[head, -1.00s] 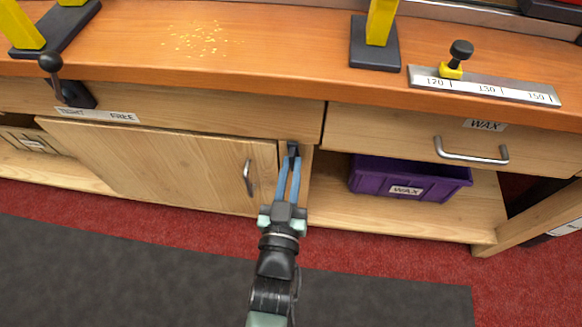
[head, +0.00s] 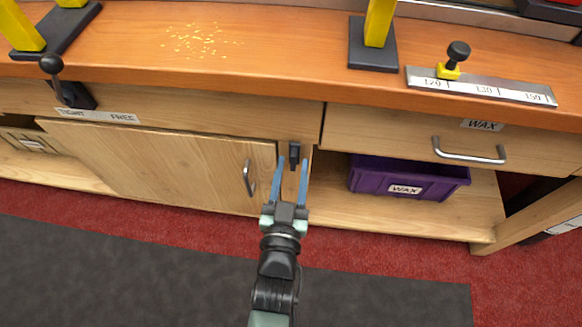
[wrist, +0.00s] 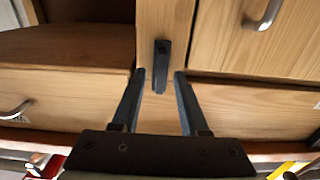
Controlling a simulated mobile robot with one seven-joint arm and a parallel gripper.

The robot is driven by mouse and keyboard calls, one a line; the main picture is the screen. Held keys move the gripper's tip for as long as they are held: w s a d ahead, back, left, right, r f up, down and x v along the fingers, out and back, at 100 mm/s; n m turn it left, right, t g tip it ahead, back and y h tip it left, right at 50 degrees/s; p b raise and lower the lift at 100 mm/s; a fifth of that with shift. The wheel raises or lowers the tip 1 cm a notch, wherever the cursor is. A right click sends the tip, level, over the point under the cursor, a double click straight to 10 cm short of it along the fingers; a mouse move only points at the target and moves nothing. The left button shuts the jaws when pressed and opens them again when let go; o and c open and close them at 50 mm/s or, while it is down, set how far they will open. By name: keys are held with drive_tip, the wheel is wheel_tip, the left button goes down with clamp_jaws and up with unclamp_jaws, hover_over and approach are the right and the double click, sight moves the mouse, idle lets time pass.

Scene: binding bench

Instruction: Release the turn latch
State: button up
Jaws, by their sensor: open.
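The turn latch (head: 294,153) is a small dark piece on the wooden post between the cabinet door (head: 165,160) and the open shelf. In the wrist view the latch (wrist: 161,54) stands lengthwise along the post, clear of the door's edge. My gripper (head: 292,163) is open and empty. In the wrist view its fingertips (wrist: 160,74) are on either side of the latch's line, just short of it and not visibly touching. The door looks shut, with a metal handle (head: 248,179) near its latch-side edge.
Right of the post, a purple bin (head: 408,180) labelled WAX sits on the shelf, below a drawer (head: 400,140) with a bar handle. A lever (head: 66,82) is at the left beside a TIGHT/FREE label. The floor in front is clear.

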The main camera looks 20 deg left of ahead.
drive_tip(key=p+v, duration=0.3)
drive_tip(key=v, duration=1)
